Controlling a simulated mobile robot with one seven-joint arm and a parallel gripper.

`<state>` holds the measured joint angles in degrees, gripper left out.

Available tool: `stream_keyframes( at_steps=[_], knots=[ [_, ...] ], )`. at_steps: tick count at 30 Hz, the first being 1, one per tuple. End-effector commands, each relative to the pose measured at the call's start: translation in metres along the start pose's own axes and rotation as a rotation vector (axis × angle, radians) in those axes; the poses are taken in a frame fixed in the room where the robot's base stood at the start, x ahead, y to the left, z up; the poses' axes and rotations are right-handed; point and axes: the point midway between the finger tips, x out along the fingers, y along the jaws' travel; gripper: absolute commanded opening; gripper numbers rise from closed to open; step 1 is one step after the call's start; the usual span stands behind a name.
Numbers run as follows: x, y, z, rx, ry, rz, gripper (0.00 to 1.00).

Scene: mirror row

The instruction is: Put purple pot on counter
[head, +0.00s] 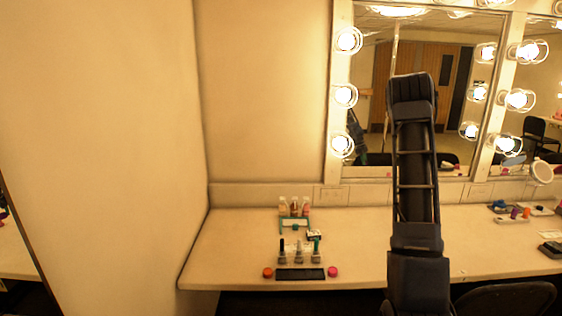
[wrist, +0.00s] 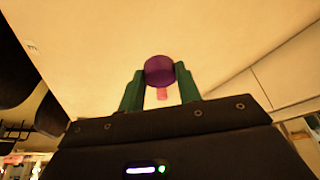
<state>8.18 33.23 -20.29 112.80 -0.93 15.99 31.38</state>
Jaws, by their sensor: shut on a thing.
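The purple pot (wrist: 159,70) is in the wrist view, between the two green fingertips of my gripper (wrist: 159,78). The fingers are shut on its sides. The pale counter (wrist: 90,50) fills the view behind the pot; I cannot tell the gap between them. A small pink piece (wrist: 162,94) shows just below the pot, between the fingers; I cannot tell what it is. In the head view the counter (head: 220,245) runs along the wall below the mirror. My arm stands in front of it and my gripper's fingers are hidden there.
Bottles in a rack (head: 294,208), a black tray (head: 300,273), an orange pot (head: 267,272) and a pink pot (head: 333,271) stand left of my arm. Small items (head: 513,215) lie at the right. A dark chair (head: 505,298) is at the front right. Bare counter shows around my arm.

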Motion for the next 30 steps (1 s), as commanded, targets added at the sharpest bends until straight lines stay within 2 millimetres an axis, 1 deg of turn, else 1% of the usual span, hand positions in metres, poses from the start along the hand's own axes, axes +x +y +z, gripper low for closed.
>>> stream_keyframes(
  at_steps=[1, 3, 5, 6, 8, 9, 11, 12, 15, 18, 21, 25, 30],
  knots=[
    [0.001, -0.02, 0.015, -0.059, -0.002, -0.025, 0.12],
    [0.001, -0.047, 0.036, -0.144, -0.002, -0.061, 0.12],
    [0.0, -0.069, 0.054, -0.219, -0.002, -0.092, 0.12],
    [0.0, -0.083, 0.067, -0.268, -0.003, -0.112, 0.12],
    [-0.002, -0.105, 0.087, -0.341, -0.002, -0.143, 0.12],
    [-0.004, -0.118, 0.1, -0.39, -0.003, -0.162, 0.12],
    [-0.006, -0.137, 0.121, -0.462, -0.002, -0.193, 0.12],
    [-0.009, -0.15, 0.135, -0.511, -0.003, -0.213, 0.12],
    [-0.015, -0.178, 0.169, -0.625, -0.002, -0.26, 0.12],
    [-0.022, -0.201, 0.199, -0.722, -0.002, -0.3, 0.12],
    [-0.028, -0.217, 0.223, -0.794, -0.001, -0.33, 0.12],
    [-0.033, -0.228, 0.24, -0.851, -0.001, -0.353, 0.12],
    [-0.035, -0.232, 0.247, -0.873, 0.0, -0.362, 0.12]
  ],
)
